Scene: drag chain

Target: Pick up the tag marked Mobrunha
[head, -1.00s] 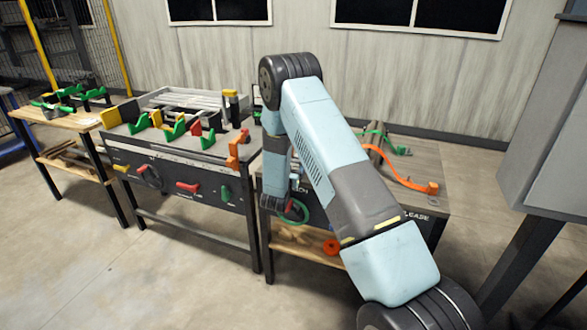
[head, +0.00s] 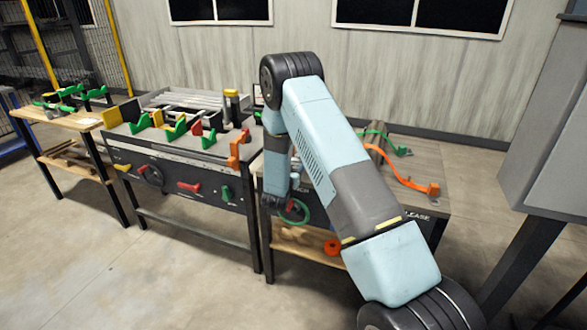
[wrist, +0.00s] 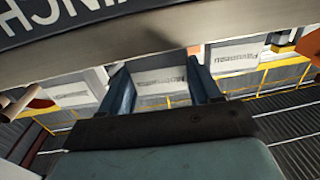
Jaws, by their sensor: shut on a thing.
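My gripper (wrist: 163,88) shows in the wrist view with its two dark blue fingers on either side of a whitish tag (wrist: 158,77). The tag's lettering begins "Mo"; the rest is too blurred to read. The gripper is shut on this tag. In the head view my arm reaches down at the front of the middle-right bench, and no tag can be made out there.
In the wrist view another tag (wrist: 234,55) with different lettering is to the right, and a pale tag (wrist: 70,91) is to the left. The head view shows a bench with coloured clamps (head: 190,150) and a bench with orange and green straps (head: 425,160).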

